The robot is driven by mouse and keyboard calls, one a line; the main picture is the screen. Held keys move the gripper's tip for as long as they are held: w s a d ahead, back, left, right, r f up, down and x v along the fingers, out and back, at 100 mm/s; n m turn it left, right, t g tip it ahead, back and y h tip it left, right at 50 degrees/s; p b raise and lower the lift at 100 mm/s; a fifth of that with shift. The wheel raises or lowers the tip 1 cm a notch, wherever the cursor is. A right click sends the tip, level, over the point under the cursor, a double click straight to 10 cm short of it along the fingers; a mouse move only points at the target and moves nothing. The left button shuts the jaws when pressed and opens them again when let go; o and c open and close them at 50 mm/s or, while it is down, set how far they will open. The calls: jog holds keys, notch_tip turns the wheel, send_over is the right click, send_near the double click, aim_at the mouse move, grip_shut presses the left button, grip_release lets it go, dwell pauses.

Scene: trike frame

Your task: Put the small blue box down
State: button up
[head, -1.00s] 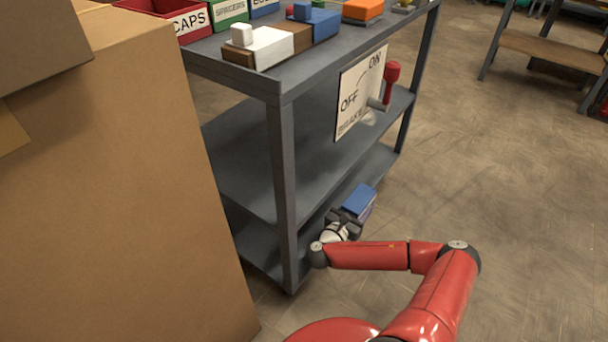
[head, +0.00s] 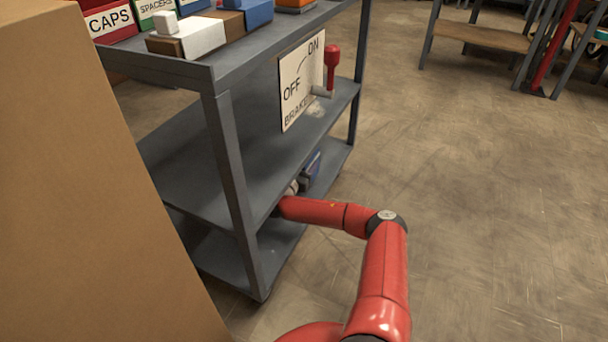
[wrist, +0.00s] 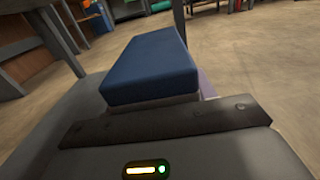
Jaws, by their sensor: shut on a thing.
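The small blue box (head: 311,170) shows in the head view at the cart's lower shelf level, partly hidden by my arm and the middle shelf. In the wrist view the blue box (wrist: 152,65) lies straight ahead, with a blue top and a paler lower part. My gripper (wrist: 165,122) is shut on it. In the head view the gripper (head: 293,187) is mostly hidden behind my red arm and the middle shelf. Whether the box touches the bottom shelf (head: 276,240) cannot be told.
The grey cart has a middle shelf (head: 225,160), posts and a brake sign (head: 302,82) with a red lever (head: 332,65). Bins and blocks sit on its top (head: 220,60). A large cardboard box (head: 90,190) stands at left. The floor (head: 480,220) at right is clear.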

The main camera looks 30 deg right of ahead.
notch_tip(320, 180, down, 3)
jog(key=shift+s+f+b, duration=0.1)
jog(key=shift+f+b, duration=0.05)
jog(key=shift+b, duration=0.3)
jog(key=o, duration=1.1)
jog(key=shift+f, duration=0.15)
jog(key=shift+c, duration=0.2)
